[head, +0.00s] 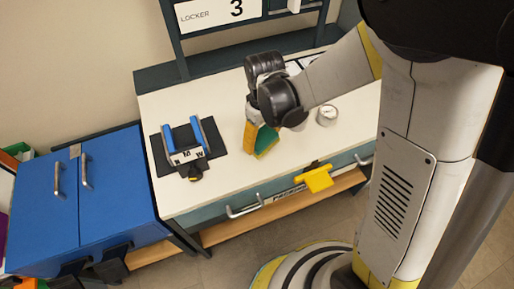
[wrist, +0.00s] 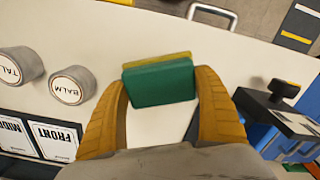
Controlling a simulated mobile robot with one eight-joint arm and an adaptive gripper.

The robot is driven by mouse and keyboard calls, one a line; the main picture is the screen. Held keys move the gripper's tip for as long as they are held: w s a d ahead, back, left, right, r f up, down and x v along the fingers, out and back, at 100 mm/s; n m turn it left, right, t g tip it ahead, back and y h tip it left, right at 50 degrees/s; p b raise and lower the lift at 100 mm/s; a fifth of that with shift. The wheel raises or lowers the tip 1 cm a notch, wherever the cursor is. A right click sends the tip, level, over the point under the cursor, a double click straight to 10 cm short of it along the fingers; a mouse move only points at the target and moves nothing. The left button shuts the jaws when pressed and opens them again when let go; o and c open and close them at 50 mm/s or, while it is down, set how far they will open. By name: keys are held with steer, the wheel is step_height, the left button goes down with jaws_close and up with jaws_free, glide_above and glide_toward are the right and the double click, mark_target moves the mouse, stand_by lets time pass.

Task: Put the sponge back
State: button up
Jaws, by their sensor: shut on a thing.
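The sponge (wrist: 159,84), green with a yellow layer, lies between the two tan fingers of my gripper (wrist: 160,88) in the wrist view. The fingers are shut on its two ends. In the head view the sponge (head: 266,139) shows below my gripper (head: 254,126), over the white worktop (head: 222,101). I cannot tell whether its underside touches the worktop. The far side of the sponge is hidden, and no marked place for it is clear in view.
A black mat (head: 159,159) with a blue-armed fixture (head: 185,142) stands left of my gripper. Round tins marked BALM (wrist: 73,86) and TALC (wrist: 20,66) and printed cards (wrist: 55,139) lie on its other side. A yellow bracket (head: 318,178) hangs at the front edge. The front worktop is clear.

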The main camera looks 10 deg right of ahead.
mark_target(257, 145)
steer(key=shift+w+a+f, duration=0.35)
steer(key=shift+a+f, duration=0.2)
steer(key=shift+a, duration=0.2)
steer(key=shift+f+b, duration=1.15)
steer(key=shift+f, duration=0.75)
